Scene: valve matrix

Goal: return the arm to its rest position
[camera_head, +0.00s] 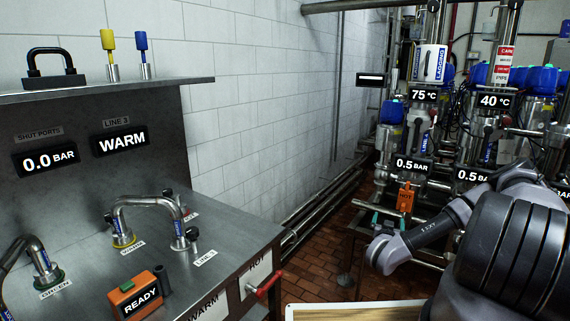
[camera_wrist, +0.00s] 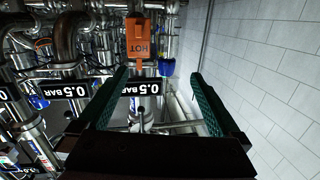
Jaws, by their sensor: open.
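My arm (camera_head: 430,230) reaches out from the lower right in the head view, with its end in front of the valve matrix. My gripper (camera_head: 387,218) shows its teal fingers there, spread apart. In the wrist view my gripper (camera_wrist: 163,95) is open, with two green ridged fingers and nothing held between them. Beyond the fingers are pipes and an orange HOT tag (camera_wrist: 143,38). The same HOT tag (camera_head: 405,197) hangs just above and right of the fingers in the head view. Whether any finger touches a pipe cannot be told.
A steel bench (camera_head: 75,285) with a curved pipe (camera_head: 150,202) and an orange READY box (camera_head: 138,296) stands at left. The valve matrix (camera_head: 480,120) with several pipes and displays fills the right. A white tiled wall (camera_head: 270,90) runs behind; brick floor (camera_head: 315,255) lies between.

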